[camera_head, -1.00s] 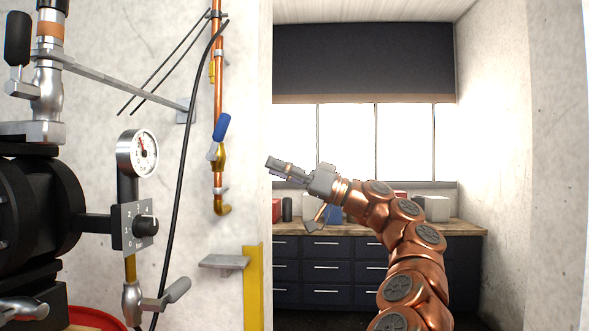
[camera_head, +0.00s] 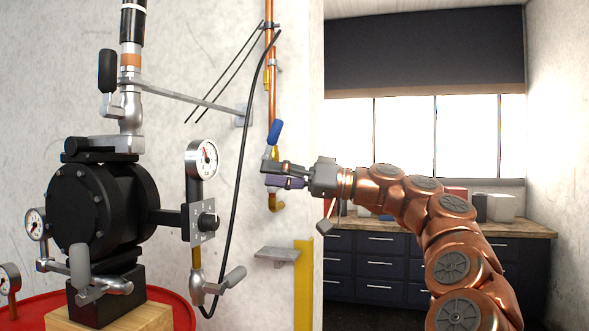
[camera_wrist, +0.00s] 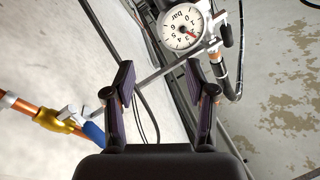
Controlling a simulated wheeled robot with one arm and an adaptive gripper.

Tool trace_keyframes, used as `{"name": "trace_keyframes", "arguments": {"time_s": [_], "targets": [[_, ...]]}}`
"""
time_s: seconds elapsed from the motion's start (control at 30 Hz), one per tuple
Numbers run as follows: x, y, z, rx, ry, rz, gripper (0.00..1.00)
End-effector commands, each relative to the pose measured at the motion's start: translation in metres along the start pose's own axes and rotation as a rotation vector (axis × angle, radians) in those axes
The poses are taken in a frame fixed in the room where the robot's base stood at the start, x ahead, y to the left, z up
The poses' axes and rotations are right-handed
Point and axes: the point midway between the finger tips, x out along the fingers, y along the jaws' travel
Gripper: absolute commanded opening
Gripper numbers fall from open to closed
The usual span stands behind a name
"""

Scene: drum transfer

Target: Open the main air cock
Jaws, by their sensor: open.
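The main air cock is a brass valve with a blue lever (camera_head: 274,132) on the copper pipe on the wall. The lever slants up and to the right. In the wrist view the blue lever (camera_wrist: 92,132) and its brass body (camera_wrist: 55,120) lie at the lower left, outside my fingers, with the lever's end hidden by the gripper. My gripper (camera_head: 270,174) is open and empty. In the head view it overlaps the pipe just below the lever and hides part of the valve body. In the wrist view nothing is between the fingers (camera_wrist: 159,76).
A black hose (camera_head: 238,180) hangs between pump and pipe. A small wall shelf (camera_head: 277,253) sits below the pipe, beside a yellow post (camera_head: 303,285).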

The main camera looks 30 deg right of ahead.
Motion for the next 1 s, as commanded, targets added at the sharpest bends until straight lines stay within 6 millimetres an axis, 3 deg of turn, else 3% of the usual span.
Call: {"name": "trace_keyframes", "arguments": {"time_s": [0.6, 1.0], "targets": [[0.066, -0.042, 0.055, 0.124, -0.216, -0.006, 0.56], [0.076, -0.049, 0.068, 0.145, -0.261, 0.0, 0.56]]}}
